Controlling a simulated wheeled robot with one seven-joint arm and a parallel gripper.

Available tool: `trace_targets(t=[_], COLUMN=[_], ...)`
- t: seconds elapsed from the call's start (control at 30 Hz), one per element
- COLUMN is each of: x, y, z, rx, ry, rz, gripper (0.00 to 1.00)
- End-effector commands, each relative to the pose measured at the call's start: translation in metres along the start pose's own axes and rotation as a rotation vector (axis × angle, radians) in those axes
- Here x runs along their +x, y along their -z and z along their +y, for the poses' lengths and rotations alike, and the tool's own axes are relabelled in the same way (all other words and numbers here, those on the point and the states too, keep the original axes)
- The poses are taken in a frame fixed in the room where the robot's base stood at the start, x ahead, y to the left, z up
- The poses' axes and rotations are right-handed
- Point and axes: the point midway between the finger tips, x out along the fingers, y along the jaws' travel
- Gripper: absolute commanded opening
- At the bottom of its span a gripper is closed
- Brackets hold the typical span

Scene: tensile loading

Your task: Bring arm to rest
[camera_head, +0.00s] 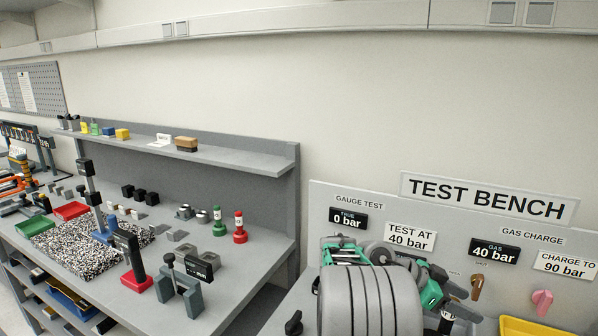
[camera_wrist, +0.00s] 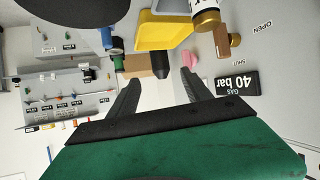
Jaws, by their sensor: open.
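My gripper (camera_wrist: 160,80) is open in the wrist view, its two dark fingers spread apart with nothing held between them. The wrist picture is upside down. In the head view my folded grey and green arm stands in front of the test bench panel (camera_head: 385,205) and hides part of it. The fingertips cannot be made out clearly there.
A yellow tray (camera_head: 530,328) sits at the lower right, below a pink knob (camera_head: 542,301) and a brown handle (camera_head: 476,287). A grey workbench (camera_head: 225,262) on the left carries fixtures, red and green trays and small parts, under a shelf (camera_head: 225,157).

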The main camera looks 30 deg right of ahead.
Motion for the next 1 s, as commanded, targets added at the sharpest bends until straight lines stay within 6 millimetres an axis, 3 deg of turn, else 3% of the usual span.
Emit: trace_targets(t=[0.27,0.47,0.57,0.67,0.8,0.9,1.0], x=[-0.048,-0.113,-0.161,-0.219,-0.290,-0.319,-0.331], y=[-0.048,-0.108,-0.150,-0.202,-0.270,-0.303,-0.322], z=[-0.028,-0.038,-0.030,-0.001,0.073,0.129,0.170], rx=[-0.196,-0.449,-0.636,-0.889,-1.284,-1.525,-1.686], ry=[0.208,0.445,0.612,0.823,1.130,1.307,1.420], rz=[-0.140,-0.268,-0.334,-0.394,-0.426,-0.412,-0.390], gripper=[0.57,0.57,0.57,0.57,0.57,0.57,0.57])
